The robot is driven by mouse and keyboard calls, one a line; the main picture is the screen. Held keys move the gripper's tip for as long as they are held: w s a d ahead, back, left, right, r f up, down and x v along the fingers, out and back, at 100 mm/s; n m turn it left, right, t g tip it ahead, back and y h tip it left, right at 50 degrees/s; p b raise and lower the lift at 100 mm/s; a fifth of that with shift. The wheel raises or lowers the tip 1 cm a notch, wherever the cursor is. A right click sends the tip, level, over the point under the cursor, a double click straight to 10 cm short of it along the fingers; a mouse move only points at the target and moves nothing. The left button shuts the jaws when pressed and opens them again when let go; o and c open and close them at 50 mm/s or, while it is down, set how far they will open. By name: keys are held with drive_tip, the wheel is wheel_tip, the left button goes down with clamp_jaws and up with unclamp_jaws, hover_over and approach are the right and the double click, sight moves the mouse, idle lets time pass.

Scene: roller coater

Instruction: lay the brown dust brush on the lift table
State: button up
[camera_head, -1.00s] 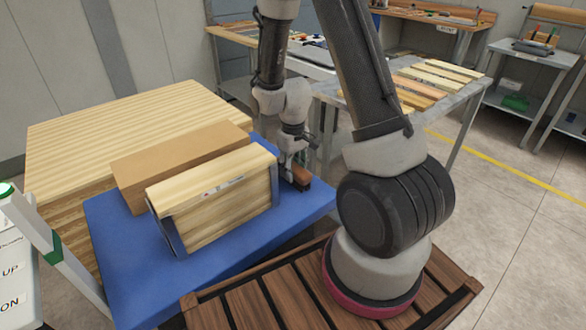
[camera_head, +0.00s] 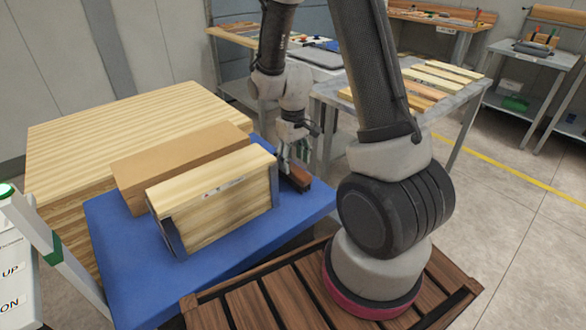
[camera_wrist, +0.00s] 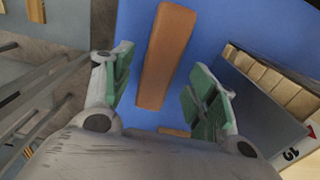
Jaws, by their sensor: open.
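The brown dust brush (camera_head: 296,176) lies on the blue top of the lift table (camera_head: 232,245), near its right edge, beside the stack of boards. In the wrist view the brush (camera_wrist: 166,55) is a long brown bar on the blue surface (camera_wrist: 216,32). My gripper (camera_head: 292,160) is just above and behind the brush in the head view. In the wrist view my gripper (camera_wrist: 162,92) has its green-padded fingers spread apart, with the near end of the brush showing between them and gaps on both sides. No contact with the fingers is visible.
A stack of pale boards in dark end brackets (camera_head: 215,205) stands close left of the brush. A long brown block (camera_head: 175,165) lies behind it. A grey table with wooden slats (camera_head: 440,85) stands at the right. The front of the blue top is clear.

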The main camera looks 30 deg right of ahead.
wheel_tip(320, 180, up, 8)
wheel_tip(320, 180, up, 13)
drive_tip(key=m+t, duration=0.1)
drive_tip(key=t, duration=0.1)
hover_over(293, 167)
drive_tip(key=s+d, duration=0.1)
drive_tip(key=s, duration=0.7)
drive_tip(key=s+r+m+t, duration=0.1)
drive_tip(key=s+r+t, duration=0.1)
drive_tip(key=s+r, duration=0.4)
drive_tip(key=s, duration=0.5)
drive_tip(key=shift+s+d, duration=0.3)
drive_tip(key=shift+d, duration=0.05)
